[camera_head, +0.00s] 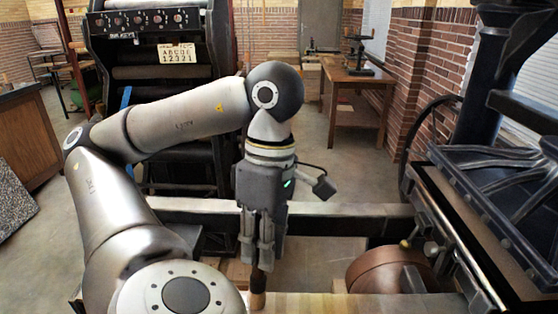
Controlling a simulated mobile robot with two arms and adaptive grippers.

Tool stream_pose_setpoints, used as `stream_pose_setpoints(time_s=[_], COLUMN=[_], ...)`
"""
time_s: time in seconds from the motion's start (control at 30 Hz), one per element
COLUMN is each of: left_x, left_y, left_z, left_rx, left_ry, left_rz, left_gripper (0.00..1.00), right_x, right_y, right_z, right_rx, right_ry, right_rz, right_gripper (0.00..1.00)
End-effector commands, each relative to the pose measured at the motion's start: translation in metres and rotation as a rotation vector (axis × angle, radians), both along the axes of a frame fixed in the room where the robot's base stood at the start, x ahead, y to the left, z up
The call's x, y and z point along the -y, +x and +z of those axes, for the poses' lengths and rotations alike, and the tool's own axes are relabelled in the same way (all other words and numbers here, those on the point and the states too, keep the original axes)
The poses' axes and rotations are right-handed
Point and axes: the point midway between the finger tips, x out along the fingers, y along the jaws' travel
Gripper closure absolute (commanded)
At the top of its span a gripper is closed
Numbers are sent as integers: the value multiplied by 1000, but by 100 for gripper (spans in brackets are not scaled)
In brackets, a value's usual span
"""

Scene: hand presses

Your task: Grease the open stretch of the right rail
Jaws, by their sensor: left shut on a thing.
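My left gripper (257,256) points straight down at the lower middle of the head view. It is shut on a small brush-like tool (257,283) with a dark shaft and a brown lower end. The tool stands upright, with its lower end at a pale, tan-topped rail (350,304) along the bottom edge. I cannot tell whether they touch. A dark beam or rail with a pale top (340,211) runs across behind the gripper. I cannot tell which is the right rail, and no grease is discernible. My right gripper is not in view.
A brown drum (380,268) sits between the two rails. The dark press frame and bed (480,225) fill the right side. Another black press (165,60) stands behind my left arm. A wooden table (350,82) stands at the back, with open floor before it.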

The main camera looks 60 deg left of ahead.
Motion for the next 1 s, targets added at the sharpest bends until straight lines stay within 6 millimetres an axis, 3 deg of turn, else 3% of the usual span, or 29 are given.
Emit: stream_pose_setpoints(time_s=[0.43,1.0], left_x=[-15,-35], left_y=[-27,-61], left_z=[-4,-2], left_rx=[2,0], left_ry=[1,2], left_rz=[4,8], left_gripper=[100,100], right_x=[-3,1], right_y=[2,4], right_z=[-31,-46], right_rx=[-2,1], right_ry=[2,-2], right_rz=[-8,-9], right_gripper=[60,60])
